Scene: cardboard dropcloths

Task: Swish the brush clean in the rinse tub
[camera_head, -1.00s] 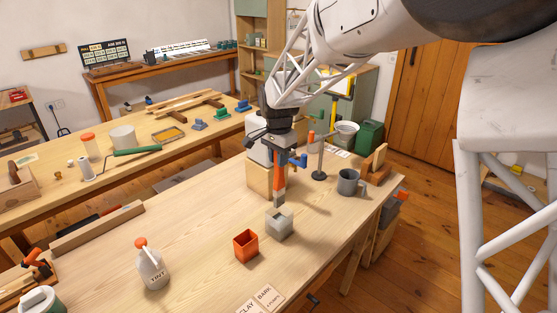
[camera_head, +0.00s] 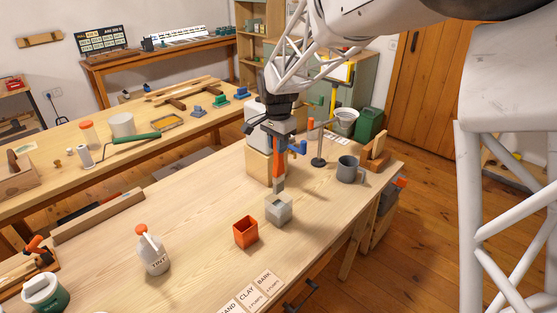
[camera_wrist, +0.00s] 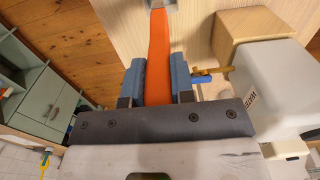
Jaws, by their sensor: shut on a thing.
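My gripper (camera_head: 279,148) is shut on the orange handle of the brush (camera_head: 279,165), which points downward. In the wrist view the brush (camera_wrist: 158,60) runs between the two blue finger pads of my gripper (camera_wrist: 158,82). Its grey lower end shows in the head view just above or at the back rim of a small grey square tub (camera_head: 279,212); I cannot tell whether it is inside. An orange square tub (camera_head: 246,233) stands to the left and nearer. Neither tub bears a readable label, so I cannot be certain which is the rinse tub.
A white dispenser (camera_wrist: 268,90) on a wooden block (camera_head: 259,167) stands close behind the brush. A post on a round base (camera_head: 318,161) and a grey mug (camera_head: 350,169) are to the right. A TINT bottle (camera_head: 153,255) and lettered cards (camera_head: 249,293) are nearer; the table's middle-left is clear.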

